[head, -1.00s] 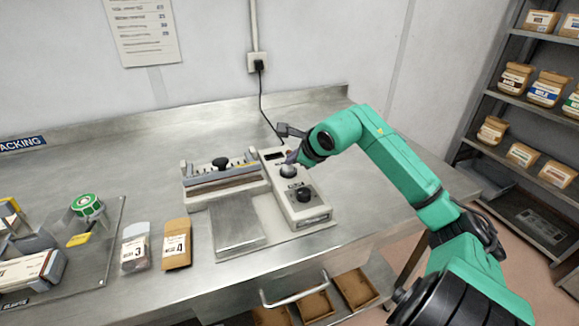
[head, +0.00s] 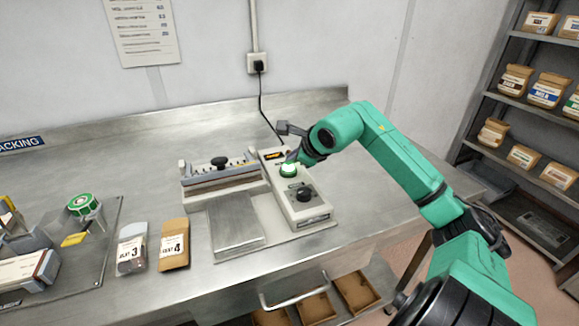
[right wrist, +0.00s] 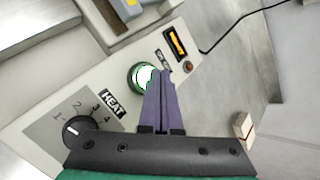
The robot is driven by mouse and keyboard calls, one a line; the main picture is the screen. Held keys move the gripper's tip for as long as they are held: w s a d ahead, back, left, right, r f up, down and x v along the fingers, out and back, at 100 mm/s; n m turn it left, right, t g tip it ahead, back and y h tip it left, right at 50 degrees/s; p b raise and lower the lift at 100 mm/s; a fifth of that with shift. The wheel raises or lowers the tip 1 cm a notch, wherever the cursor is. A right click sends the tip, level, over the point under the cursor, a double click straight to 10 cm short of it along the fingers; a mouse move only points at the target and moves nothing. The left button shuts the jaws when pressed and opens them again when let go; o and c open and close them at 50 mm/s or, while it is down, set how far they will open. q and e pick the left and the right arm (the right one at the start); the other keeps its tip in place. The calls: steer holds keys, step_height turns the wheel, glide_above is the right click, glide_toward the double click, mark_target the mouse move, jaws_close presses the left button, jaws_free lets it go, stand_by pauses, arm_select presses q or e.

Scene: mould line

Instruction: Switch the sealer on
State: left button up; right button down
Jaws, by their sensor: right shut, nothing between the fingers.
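The sealer (head: 316,211) stands on the steel bench, with a long sealing bar (head: 225,178) on its left and a control box on its right. Its round button (head: 288,170) glows green-white, and it also shows in the right wrist view (right wrist: 142,76). The small display (head: 273,156) above the button is lit orange. A black HEAT knob (head: 304,194) sits nearer the front. My right gripper (right wrist: 161,84) is shut and empty, with its fingertips at the button's edge; I cannot tell whether they touch it. My left gripper is not in view.
Two labelled pouches (head: 132,248) (head: 174,245) lie left of the sealer. A black cord runs to the wall socket (head: 257,63).

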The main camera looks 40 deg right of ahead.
mark_target(292, 168)
steer(key=shift+r+p, duration=1.45)
steer(key=shift+r, duration=1.6)
